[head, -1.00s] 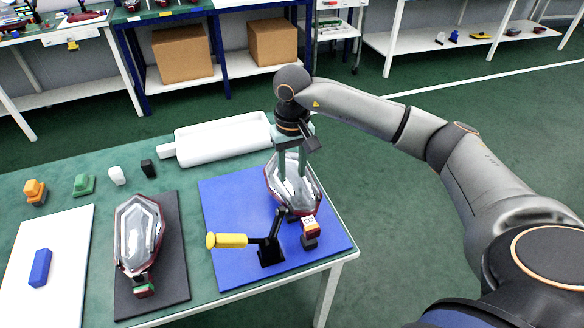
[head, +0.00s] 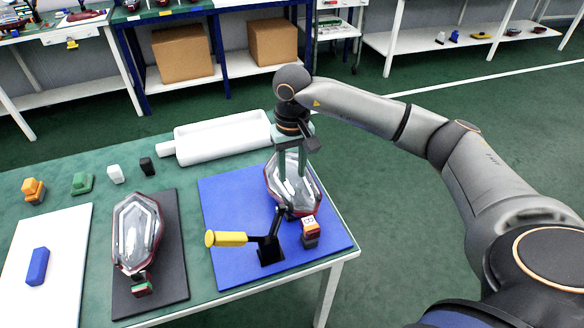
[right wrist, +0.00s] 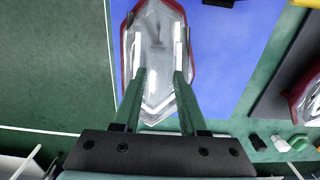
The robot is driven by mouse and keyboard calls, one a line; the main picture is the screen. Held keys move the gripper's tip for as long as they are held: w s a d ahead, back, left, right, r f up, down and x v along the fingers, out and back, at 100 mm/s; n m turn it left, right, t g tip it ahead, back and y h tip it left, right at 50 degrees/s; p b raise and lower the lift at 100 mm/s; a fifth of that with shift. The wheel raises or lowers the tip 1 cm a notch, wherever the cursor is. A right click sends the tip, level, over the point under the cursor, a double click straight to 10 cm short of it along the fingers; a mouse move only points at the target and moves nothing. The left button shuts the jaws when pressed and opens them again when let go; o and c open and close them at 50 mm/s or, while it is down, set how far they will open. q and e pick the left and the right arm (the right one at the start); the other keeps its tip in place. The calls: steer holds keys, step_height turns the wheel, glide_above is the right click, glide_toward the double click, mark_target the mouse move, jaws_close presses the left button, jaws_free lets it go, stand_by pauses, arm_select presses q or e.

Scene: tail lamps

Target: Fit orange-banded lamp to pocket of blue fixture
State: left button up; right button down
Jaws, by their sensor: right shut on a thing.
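The orange-banded lamp (head: 300,196) is a clear-faced, dark-red-edged lamp at the blue fixture (head: 222,196). Its orange-banded end (head: 310,226) points toward the front of the table. My right gripper (head: 292,178) reaches down from above and is shut on this lamp. The pocket is hidden under the lamp, so I cannot tell whether the lamp is fully seated. My left gripper is not in view.
A toggle clamp with a yellow handle (head: 228,239) stands on the blue fixture, close to the lamp. A green-banded lamp (head: 137,235) lies on a dark plate (head: 172,275) to the left. A white tray (head: 222,137) lies behind. Several small blocks stand at the back left.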

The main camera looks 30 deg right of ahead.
steer(key=shift+f+b, duration=0.8)
steer(key=shift+f, duration=0.25)
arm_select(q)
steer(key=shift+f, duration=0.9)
arm_select(e)
steer(key=shift+c, duration=1.8)
jaws_free()
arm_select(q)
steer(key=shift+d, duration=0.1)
arm_select(e)
steer(key=shift+r, duration=0.8)
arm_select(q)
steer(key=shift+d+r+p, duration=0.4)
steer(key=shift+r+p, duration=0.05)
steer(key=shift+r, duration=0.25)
arm_select(e)
step_height(320, 180, up, 11)
